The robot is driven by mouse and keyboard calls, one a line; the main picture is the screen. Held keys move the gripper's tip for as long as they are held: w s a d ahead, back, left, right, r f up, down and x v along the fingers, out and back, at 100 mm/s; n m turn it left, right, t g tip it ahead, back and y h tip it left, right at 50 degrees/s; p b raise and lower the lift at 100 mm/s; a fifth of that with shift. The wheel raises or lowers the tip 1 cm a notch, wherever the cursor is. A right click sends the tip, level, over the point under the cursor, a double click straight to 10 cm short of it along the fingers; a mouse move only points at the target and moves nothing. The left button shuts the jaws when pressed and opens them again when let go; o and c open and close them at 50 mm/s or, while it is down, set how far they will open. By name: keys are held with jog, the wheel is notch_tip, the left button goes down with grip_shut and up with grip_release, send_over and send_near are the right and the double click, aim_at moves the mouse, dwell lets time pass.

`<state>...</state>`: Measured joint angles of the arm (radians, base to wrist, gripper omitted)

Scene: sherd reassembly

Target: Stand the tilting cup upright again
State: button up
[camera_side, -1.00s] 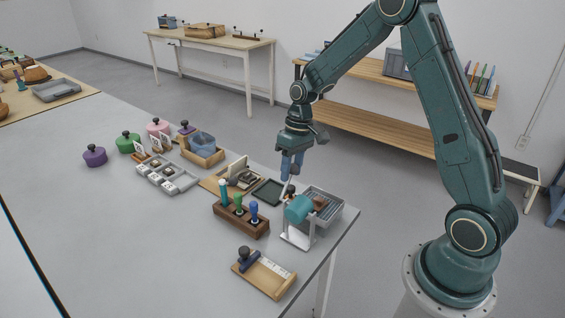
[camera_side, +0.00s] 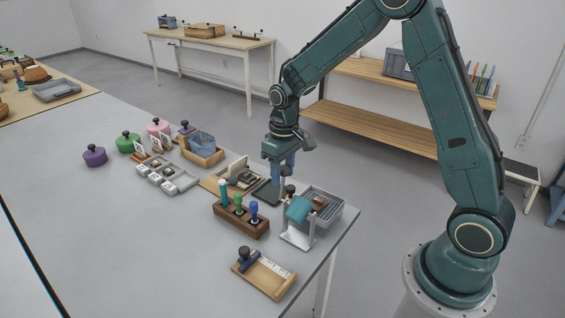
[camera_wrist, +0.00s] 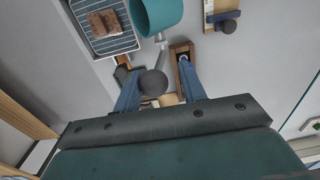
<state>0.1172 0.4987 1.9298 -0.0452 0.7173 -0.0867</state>
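The teal cup (camera_side: 299,210) hangs on a white stand (camera_side: 300,236) near the table's right edge and looks tipped over on its side. The cup shows large at the top of the wrist view (camera_wrist: 155,12). A pale rod with a dark round knob (camera_wrist: 153,82) reaches from the cup's side toward my gripper. My gripper (camera_wrist: 158,85) is open, with one blue finger on each side of the knob. The left finger looks close to the knob; contact cannot be told. In the side view my gripper (camera_side: 283,172) is behind the cup, pointing down.
A grey ribbed tray (camera_side: 328,201) with a brown piece is right behind the cup. A wooden rack (camera_side: 240,222) with coloured-handled tools stands just left. A wooden tray with a stamp (camera_side: 264,275) lies in front. The left front of the table is clear.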

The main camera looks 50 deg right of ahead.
jog(key=shift+a+f+h, duration=1.65)
jog(key=shift+a+h, duration=0.65)
jog(key=shift+a, duration=1.65)
jog(key=shift+v, duration=2.6)
jog(key=shift+r, duration=0.15)
jog(key=s+d+r+t+y, duration=0.1)
jog(key=s+d+r, duration=0.25)
jog(key=r, duration=0.55)
jog(key=s+d+r+t+y, duration=0.1)
jog(key=s+r, duration=0.3)
jog(key=s, duration=0.6)
jog(key=s+d+r+t+y, duration=0.1)
jog(key=s+r+t+y, duration=0.1)
jog(key=s, duration=0.9)
notch_tip(320, 180, up, 3)
jog(key=shift+f+t, duration=0.25)
jog(key=shift+t, duration=0.55)
